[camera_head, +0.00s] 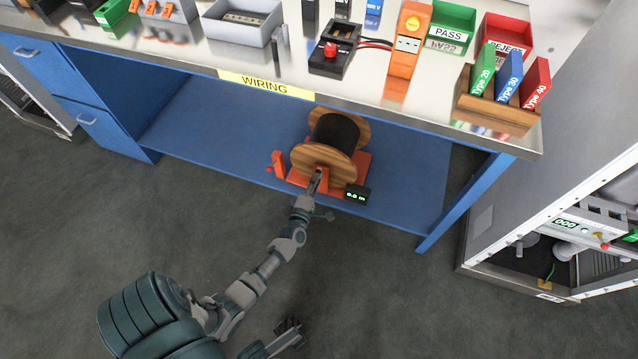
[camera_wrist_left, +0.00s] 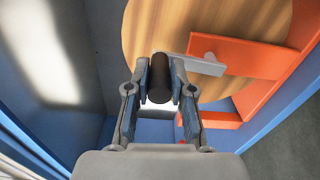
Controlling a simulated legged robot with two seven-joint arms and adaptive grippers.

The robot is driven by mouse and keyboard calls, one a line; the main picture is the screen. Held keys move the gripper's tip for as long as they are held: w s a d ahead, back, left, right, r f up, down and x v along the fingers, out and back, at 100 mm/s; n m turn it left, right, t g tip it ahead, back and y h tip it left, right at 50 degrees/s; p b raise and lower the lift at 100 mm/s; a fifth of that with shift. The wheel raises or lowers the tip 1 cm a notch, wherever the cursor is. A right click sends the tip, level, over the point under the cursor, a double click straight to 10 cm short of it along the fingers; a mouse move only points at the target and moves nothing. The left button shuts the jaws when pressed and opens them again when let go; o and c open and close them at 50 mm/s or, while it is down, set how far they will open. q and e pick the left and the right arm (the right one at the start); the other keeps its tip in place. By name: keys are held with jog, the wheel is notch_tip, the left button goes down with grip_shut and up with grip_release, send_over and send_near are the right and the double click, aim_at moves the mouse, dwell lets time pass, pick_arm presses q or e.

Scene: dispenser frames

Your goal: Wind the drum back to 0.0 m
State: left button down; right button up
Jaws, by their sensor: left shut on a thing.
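The drum (camera_head: 322,160) is a wooden reel with black cable, held in an orange stand (camera_head: 298,178) on the blue shelf under the bench. A small black display (camera_head: 357,194) with green digits stands at its front right; it seems to read 0.0 m or 0.6 m, too small to be sure. My left gripper (camera_head: 317,180) is at the drum's near face. In the wrist view my left gripper (camera_wrist_left: 159,88) is shut on the dark crank handle (camera_wrist_left: 159,72), whose grey crank arm (camera_wrist_left: 196,64) runs right across the wooden flange (camera_wrist_left: 190,25). A dark gripper-like part of mine (camera_head: 289,327) shows at the bottom; its jaws are unclear.
The bench top (camera_head: 250,75) hangs over the drum, with a yellow WIRING label (camera_head: 266,86). Blue drawers (camera_head: 85,118) are at left, a blue leg (camera_head: 462,202) at right. A grey cabinet (camera_head: 540,190) stands farther right. The floor in front is clear.

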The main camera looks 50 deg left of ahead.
pick_arm(q)
jog(key=shift+s+a+f+n, duration=0.15)
jog(key=shift+s+f+n, duration=0.15)
jog(key=shift+n, duration=0.1)
jog(key=c, duration=1)
grip_release()
jog(key=shift+w, duration=0.1)
jog(key=shift+r, duration=0.1)
jog(key=v, duration=1.2)
jog(key=shift+a, duration=0.1)
